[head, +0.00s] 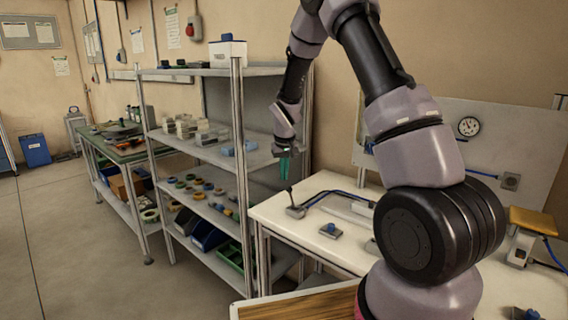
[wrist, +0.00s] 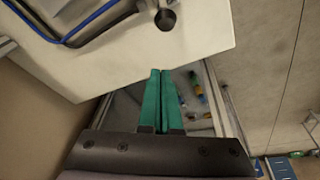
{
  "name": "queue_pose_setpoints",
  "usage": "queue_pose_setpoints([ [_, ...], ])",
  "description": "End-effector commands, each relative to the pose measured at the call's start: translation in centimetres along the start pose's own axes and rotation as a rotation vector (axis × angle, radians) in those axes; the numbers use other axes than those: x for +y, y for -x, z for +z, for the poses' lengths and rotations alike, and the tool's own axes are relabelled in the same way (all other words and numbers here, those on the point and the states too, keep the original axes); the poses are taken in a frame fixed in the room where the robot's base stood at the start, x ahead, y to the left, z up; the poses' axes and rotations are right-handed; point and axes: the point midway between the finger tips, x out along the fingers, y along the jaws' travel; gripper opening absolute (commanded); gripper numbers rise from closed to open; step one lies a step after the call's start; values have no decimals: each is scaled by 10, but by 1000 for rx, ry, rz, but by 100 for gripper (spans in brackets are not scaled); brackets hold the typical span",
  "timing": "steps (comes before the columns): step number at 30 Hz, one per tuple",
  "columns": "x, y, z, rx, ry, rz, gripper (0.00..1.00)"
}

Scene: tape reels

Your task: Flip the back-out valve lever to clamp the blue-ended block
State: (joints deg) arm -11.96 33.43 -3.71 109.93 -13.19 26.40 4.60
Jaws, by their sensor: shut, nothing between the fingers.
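My gripper (head: 284,176) hangs at the left end of the white workbench (head: 273,211), with its green fingers pointing down. In the wrist view its fingers (wrist: 160,74) are together and empty. A valve lever (head: 290,197), a dark stick on a small grey base, stands near the bench's left corner, just below and beside the fingertips. In the wrist view its round black knob (wrist: 165,20) is beyond the fingertips, apart from them. I cannot make out the blue-ended block; my arm hides part of the bench.
A blue hose (head: 335,192) runs from the lever's base along the bench. A small plate with a blue knob (head: 331,228) sits nearer the front. A metal shelf unit (head: 240,165) with reels and bins stands close on the left. An upright panel (head: 500,135) backs the bench.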

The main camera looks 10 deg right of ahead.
Motion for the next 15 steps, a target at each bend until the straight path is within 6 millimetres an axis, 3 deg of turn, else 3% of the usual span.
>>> queue_pose_setpoints([
  [3,0,-25,1,-4,0,1,0],
  [9,0,-10,29,0,1,0,0],
  [15,0,-7,38,-1,-1,0,0],
])
